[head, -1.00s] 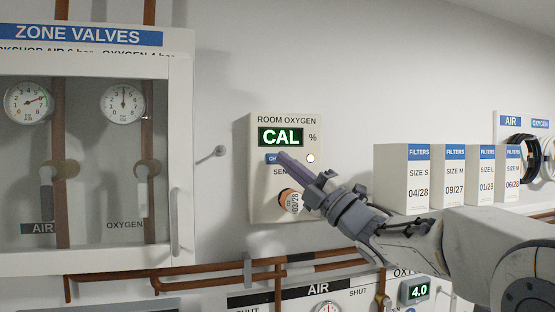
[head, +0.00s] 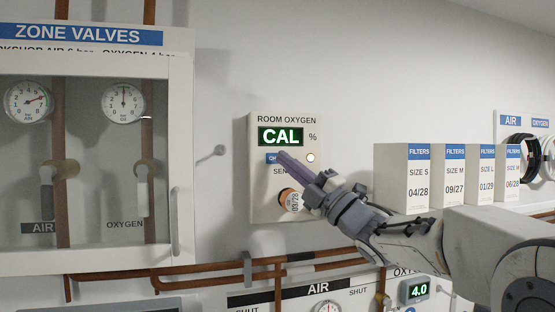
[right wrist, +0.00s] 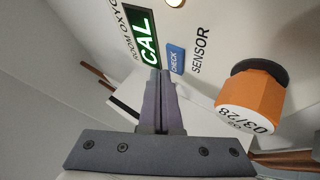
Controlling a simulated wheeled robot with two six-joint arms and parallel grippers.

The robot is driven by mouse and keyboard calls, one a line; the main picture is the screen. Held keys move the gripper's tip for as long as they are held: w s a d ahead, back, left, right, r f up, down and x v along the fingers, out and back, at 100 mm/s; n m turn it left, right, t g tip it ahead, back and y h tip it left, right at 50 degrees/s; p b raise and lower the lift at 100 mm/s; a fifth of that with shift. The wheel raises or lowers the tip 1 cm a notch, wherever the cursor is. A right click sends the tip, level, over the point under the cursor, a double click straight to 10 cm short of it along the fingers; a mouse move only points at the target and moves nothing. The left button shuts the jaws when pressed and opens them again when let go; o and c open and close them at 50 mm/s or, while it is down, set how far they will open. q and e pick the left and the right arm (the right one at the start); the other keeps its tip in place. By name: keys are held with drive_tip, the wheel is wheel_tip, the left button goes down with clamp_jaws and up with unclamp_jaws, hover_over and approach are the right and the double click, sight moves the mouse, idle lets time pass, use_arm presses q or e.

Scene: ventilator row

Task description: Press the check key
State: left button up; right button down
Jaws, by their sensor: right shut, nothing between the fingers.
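The room oxygen monitor (head: 263,190) is a pale wall box with a green display (head: 281,137) reading CAL. Its blue check key (head: 271,158) sits below the display, partly hidden by my fingers in the head view. In the right wrist view the check key (right wrist: 176,59) shows clearly, just beyond the fingertips. My right gripper (head: 281,156) is shut and empty, its tips at or very close to the key's right part. I cannot tell whether they touch it. The right gripper also shows in the right wrist view (right wrist: 159,74). My left gripper is not in view.
An orange sensor (head: 289,200) with a dated label sticks out below the key, close to my right fingers. A small lamp (head: 311,158) is right of the key. A glass-fronted valve cabinet (head: 182,160) stands left; filter boxes (head: 403,180) stand right. Copper pipes run below.

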drive_tip(key=shift+w, duration=0.15)
idle(0.8)
drive_tip(key=shift+w+a+f+b, duration=0.1)
drive_tip(key=shift+w+b, duration=0.05)
drive_tip(key=shift+b, duration=0.2)
drive_tip(key=shift+w, duration=0.1)
drive_tip(key=shift+w+a, duration=0.15)
drive_tip(key=shift+w, duration=0.15)
idle(0.4)
drive_tip(key=shift+s+b, duration=0.35)
drive_tip(key=shift+b, duration=0.3)
drive_tip(key=shift+s+d+b, duration=0.25)
drive_tip(key=shift+s+b, duration=0.05)
drive_tip(key=shift+b, duration=0.05)
